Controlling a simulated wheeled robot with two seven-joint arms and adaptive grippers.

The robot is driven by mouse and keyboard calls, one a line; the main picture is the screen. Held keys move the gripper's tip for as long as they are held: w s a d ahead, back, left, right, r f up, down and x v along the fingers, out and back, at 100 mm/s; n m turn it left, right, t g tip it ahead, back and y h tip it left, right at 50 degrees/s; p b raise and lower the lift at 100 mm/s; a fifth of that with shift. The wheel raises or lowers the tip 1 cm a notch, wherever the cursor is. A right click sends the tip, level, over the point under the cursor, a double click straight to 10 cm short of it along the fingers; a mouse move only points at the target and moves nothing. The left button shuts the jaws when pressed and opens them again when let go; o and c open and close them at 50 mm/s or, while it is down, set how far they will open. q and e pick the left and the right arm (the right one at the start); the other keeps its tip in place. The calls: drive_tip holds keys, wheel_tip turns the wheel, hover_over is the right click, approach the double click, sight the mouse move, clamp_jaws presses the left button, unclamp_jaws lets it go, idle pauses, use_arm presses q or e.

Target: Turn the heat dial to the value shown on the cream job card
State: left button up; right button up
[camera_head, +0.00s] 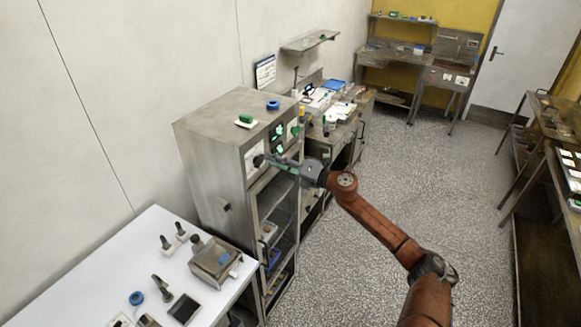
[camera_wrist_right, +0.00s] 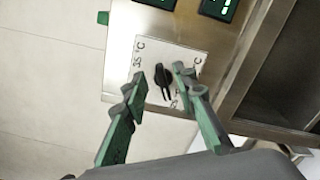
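The heat dial is a black knob (camera_wrist_right: 162,80) on a white plate (camera_wrist_right: 150,48) marked in °C, with "35 °C" readable at its left. The plate (camera_head: 253,157) also shows on the steel cabinet's front in the head view. My right gripper (camera_wrist_right: 160,73) is open, with one green finger on each side of the knob. A gap shows at the left finger; whether the right one touches cannot be told. The right gripper (camera_head: 266,160) also shows at the cabinet front in the head view. I cannot pick out the cream job card. My left gripper is out of view.
The steel cabinet (camera_head: 205,130) has lit green displays (camera_head: 278,130) beside the dial, a green item and blue ring on top, and open shelves below. A white table (camera_head: 110,255) with tools stands in front. Benches line the back and right; the speckled floor between is clear.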

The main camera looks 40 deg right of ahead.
drive_tip(key=v, duration=0.8)
drive_tip(key=shift+s, duration=0.35)
drive_tip(key=shift+d, duration=0.15)
